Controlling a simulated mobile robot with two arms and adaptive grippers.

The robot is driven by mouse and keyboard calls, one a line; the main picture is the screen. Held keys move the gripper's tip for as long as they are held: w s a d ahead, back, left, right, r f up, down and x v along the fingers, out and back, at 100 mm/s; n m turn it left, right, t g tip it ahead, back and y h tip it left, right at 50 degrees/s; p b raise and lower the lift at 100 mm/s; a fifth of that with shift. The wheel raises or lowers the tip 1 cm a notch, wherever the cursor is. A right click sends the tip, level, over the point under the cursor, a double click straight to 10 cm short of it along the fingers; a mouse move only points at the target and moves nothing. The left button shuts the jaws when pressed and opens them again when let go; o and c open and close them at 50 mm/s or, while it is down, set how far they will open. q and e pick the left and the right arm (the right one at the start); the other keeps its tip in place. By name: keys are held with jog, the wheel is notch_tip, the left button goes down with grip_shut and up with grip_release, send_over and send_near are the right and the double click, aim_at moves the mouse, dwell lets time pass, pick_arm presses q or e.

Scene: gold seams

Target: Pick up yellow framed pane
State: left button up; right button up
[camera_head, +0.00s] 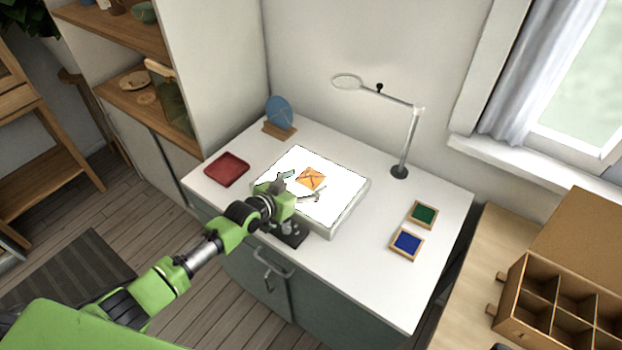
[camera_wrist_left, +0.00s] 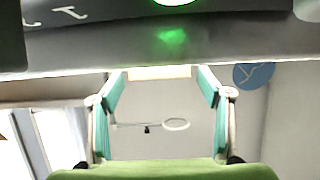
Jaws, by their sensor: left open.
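The yellow framed pane (camera_head: 311,178) is a small orange-yellow square with dark seam lines. It lies flat on the bright white top of a light box (camera_head: 344,203) on the desk. My left gripper (camera_head: 302,187) is open, its two fingers spread beside the near edge of the pane, and nothing shows held. In the left wrist view the left fingers (camera_wrist_left: 162,84) stand apart. A pale strip with a tan edge shows between their tips there; I cannot tell for sure that it is the pane. My right gripper is not in view.
A magnifier lamp (camera_head: 407,140) stands behind the light box. A red tray (camera_head: 227,169) and a blue disc on a stand (camera_head: 279,113) are left. Green (camera_head: 424,214) and blue (camera_head: 407,243) framed panes lie right. A compartment box (camera_head: 540,300) is far right.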

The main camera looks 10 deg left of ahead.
pick_arm(q)
jog(key=shift+w+d, duration=0.1)
jog(key=shift+w, duration=0.15)
jog(key=c, duration=1.3)
jog(key=shift+c, duration=0.2)
jog(key=shift+r, duration=0.1)
